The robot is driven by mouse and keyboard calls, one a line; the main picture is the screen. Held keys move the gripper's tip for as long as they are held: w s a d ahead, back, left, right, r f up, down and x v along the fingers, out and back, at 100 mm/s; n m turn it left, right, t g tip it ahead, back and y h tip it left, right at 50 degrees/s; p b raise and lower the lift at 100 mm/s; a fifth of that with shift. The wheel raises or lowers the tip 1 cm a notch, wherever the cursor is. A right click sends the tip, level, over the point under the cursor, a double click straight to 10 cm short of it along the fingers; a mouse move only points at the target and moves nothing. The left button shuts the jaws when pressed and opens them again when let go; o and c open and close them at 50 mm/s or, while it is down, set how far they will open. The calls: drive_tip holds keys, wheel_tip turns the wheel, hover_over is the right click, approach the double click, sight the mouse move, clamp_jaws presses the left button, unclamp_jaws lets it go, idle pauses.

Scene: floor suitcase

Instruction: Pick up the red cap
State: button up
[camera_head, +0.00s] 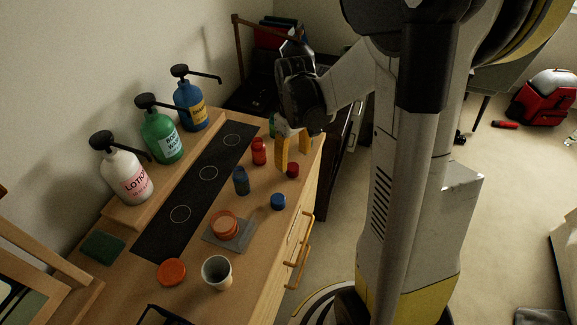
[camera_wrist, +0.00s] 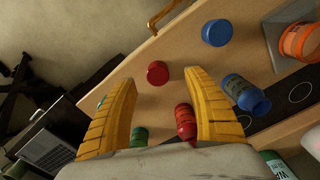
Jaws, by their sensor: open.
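The red cap (camera_head: 292,169) is a small round disc lying on the wooden counter near its right edge. In the wrist view the red cap (camera_wrist: 158,73) lies just beyond the fingertips, in line with the gap between them. My gripper (camera_head: 294,158) points down over the counter with its yellow fingers apart, close to the cap. In the wrist view my gripper (camera_wrist: 160,84) is open, with nothing held between the fingers. How high the fingertips are above the counter is hard to tell.
A small red bottle (camera_head: 259,151) stands left of the fingers; it also shows between them in the wrist view (camera_wrist: 186,122). A blue bottle (camera_head: 241,181), a blue cap (camera_head: 278,201) and a partly hidden green bottle (camera_head: 272,125) are near. Pump bottles (camera_head: 162,138) line the back shelf.

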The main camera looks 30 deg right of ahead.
sight(293, 167)
drive_tip(key=f+b, duration=0.1)
drive_tip(key=f, duration=0.1)
drive_tip(key=f+b, duration=0.1)
drive_tip(key=f, duration=0.1)
drive_tip(key=f+b, duration=0.1)
drive_tip(key=f, duration=0.1)
drive_tip(key=shift+w+d, duration=0.2)
drive_tip(key=shift+d, duration=0.05)
drive_tip(key=shift+r, duration=0.1)
drive_tip(key=shift+c, duration=0.5)
drive_tip(key=c, duration=0.7)
